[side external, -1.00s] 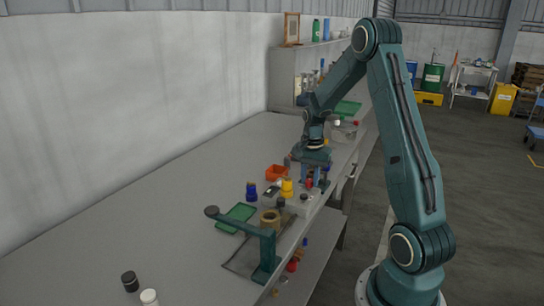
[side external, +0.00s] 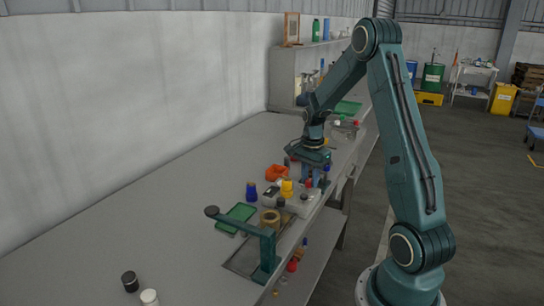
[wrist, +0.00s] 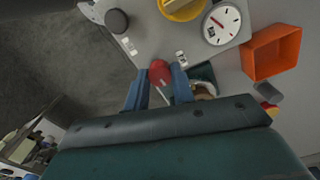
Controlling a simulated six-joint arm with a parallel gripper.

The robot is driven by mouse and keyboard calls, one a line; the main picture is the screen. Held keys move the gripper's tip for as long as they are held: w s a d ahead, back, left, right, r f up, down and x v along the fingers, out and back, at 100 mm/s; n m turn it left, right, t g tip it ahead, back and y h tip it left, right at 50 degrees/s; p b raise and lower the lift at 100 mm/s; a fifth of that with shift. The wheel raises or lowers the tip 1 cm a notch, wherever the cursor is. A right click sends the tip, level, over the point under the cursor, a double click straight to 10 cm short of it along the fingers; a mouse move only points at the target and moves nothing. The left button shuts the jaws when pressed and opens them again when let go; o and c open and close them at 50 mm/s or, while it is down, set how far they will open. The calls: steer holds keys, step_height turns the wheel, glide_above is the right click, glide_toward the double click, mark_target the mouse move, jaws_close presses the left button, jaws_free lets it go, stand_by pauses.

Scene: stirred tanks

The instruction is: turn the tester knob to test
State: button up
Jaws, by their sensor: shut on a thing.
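The tester is a pale grey panel box (side external: 273,200) near the front edge of the bench, below my gripper. In the wrist view its panel (wrist: 155,28) carries a white round dial with a red needle (wrist: 221,25), a yellow knob (wrist: 183,8) and a black knob (wrist: 116,21). A red knob with a pale line (wrist: 160,73) sits between two small label plates at the panel's near edge. My gripper (wrist: 159,88) has its blue fingers on either side of this red knob and is shut on it. Where its line points is hard to read.
An orange bin (wrist: 271,52) stands close beside the panel. A blue bottle (side external: 251,192), a green tray (side external: 237,217) and a teal post with an arm (side external: 266,255) stand nearby. The left part of the bench is mostly clear.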

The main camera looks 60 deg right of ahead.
mark_target(310, 180)
steer(key=o, duration=1)
steer(key=shift+r, duration=0.1)
step_height(310, 180, up, 14)
steer(key=shift+f, duration=0.1)
steer(key=s+a+r+n+t, duration=0.1)
steer(key=a+r+n, duration=0.15)
steer(key=a, duration=0.35)
steer(key=s+a+r+n+t+h, duration=0.1)
steer(key=a+r+n, duration=0.1)
steer(key=a+n, duration=0.25)
steer(key=s+a+r+n, duration=0.1)
steer(key=a+r+n, duration=0.15)
steer(key=a, duration=0.35)
steer(key=s+a+n+t, duration=0.1)
steer(key=s+a+n, duration=0.2)
steer(key=a+n, duration=0.1)
steer(key=s+a+f+n+t, duration=0.1)
steer(key=s+a+n, duration=0.2)
steer(key=s+a, duration=0.1)
steer(key=s+a+n+t+y, duration=0.1)
steer(key=s+a+n, duration=0.2)
steer(key=a+n, duration=0.1)
steer(key=shift+s+a+f+n+t, duration=0.25)
steer(key=shift+a+n+t, duration=0.05)
steer(key=shift+a+n, duration=0.1)
